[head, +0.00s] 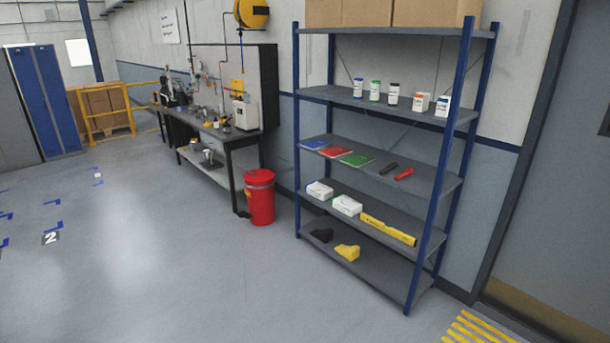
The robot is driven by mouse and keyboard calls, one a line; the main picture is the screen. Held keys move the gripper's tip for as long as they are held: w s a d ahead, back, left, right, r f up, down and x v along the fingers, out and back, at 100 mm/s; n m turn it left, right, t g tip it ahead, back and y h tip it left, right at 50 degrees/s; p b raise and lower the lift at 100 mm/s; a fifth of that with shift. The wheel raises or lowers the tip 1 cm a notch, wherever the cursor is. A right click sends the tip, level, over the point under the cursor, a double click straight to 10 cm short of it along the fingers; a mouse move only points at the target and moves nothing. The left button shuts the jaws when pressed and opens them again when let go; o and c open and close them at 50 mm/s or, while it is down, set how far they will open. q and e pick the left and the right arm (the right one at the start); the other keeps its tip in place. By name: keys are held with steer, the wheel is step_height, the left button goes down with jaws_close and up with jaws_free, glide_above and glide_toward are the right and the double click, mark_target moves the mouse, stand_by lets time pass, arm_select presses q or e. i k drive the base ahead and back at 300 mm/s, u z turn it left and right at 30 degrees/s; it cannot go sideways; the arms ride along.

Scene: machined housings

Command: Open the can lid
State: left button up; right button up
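A red can (260,200) stands upright on the floor between the workbench and the shelving unit. No part of my grippers shows in the head view.
A blue-framed shelving unit (441,190) with several small items stands right of the can. A workbench (233,138) with equipment stands behind and left. The grey floor (170,270) in front is open. Yellow stripes (480,328) mark the floor at bottom right.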

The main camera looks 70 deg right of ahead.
mark_target(257, 175)
steer(key=z, duration=1.65)
steer(key=i, duration=1.1)
steer(key=u, duration=0.7)
steer(key=i, duration=1.95)
steer(key=u, duration=0.2)
steer(key=i, duration=2)
steer(key=z, duration=0.95)
steer(key=i, duration=1.55)
steer(key=z, duration=1.1)
